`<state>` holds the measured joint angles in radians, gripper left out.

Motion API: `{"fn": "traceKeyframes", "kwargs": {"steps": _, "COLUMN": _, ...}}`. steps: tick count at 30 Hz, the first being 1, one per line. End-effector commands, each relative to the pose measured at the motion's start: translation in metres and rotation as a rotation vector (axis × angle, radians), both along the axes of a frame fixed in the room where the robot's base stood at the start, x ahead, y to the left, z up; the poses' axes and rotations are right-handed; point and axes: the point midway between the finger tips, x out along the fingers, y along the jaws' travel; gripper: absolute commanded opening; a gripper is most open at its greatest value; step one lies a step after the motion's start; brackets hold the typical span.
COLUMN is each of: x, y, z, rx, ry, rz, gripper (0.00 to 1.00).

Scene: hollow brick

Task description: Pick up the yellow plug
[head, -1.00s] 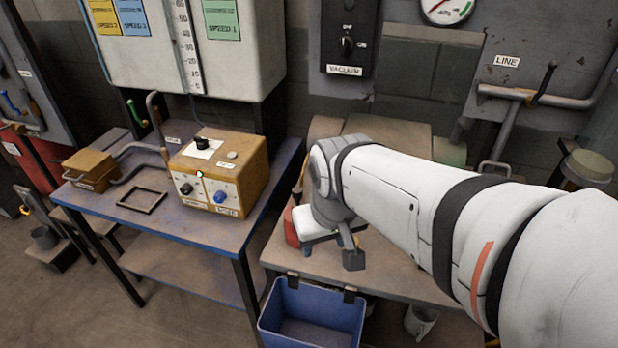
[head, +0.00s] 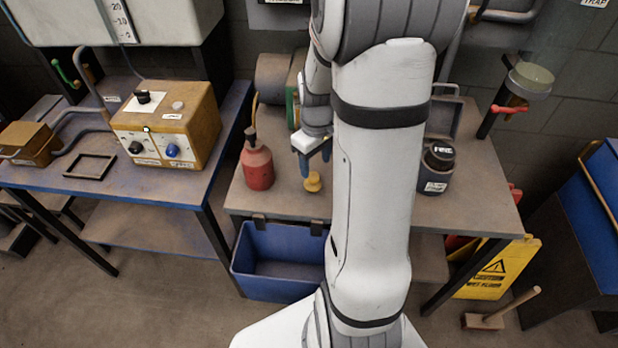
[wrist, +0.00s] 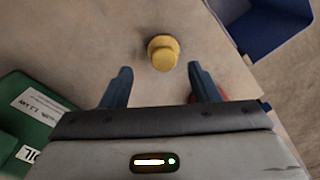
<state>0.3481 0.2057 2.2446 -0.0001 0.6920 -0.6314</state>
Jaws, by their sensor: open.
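The yellow plug (head: 313,182) stands on the brown bench top (head: 285,200), just right of a red oil can. In the wrist view the plug (wrist: 163,53) lies beyond the fingertips, roughly midway between them, with bare bench around it. My gripper (head: 317,160) is above and just behind the plug in the head view, pointing down. Its two blue-grey fingers (wrist: 160,72) are apart in the wrist view, with nothing held between them. I cannot tell the exact height of the fingertips over the bench.
The red can (head: 257,165) stands close left of the gripper. A green box (wrist: 25,125) is at the wrist view's left. A blue bin (head: 280,262) hangs at the bench's front edge. A dark pot (head: 438,165) stands right of my arm.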

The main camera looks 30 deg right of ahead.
Motion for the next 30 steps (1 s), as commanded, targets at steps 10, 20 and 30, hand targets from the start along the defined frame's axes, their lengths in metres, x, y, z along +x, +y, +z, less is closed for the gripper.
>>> {"fn": "traceKeyframes", "kwargs": {"steps": 10, "x": 0.002, "y": 0.006, "z": -0.047, "rx": 0.001, "ry": 0.003, "rz": 0.0, "gripper": 0.55}}
{"fn": "traceKeyframes", "kwargs": {"steps": 20, "x": 0.002, "y": 0.006, "z": -0.057, "rx": -0.001, "ry": -0.001, "rz": 0.001, "gripper": 0.55}}
{"fn": "traceKeyframes", "kwargs": {"steps": 30, "x": 0.002, "y": 0.007, "z": -0.056, "rx": -0.001, "ry": -0.001, "rz": 0.001, "gripper": 0.3}}
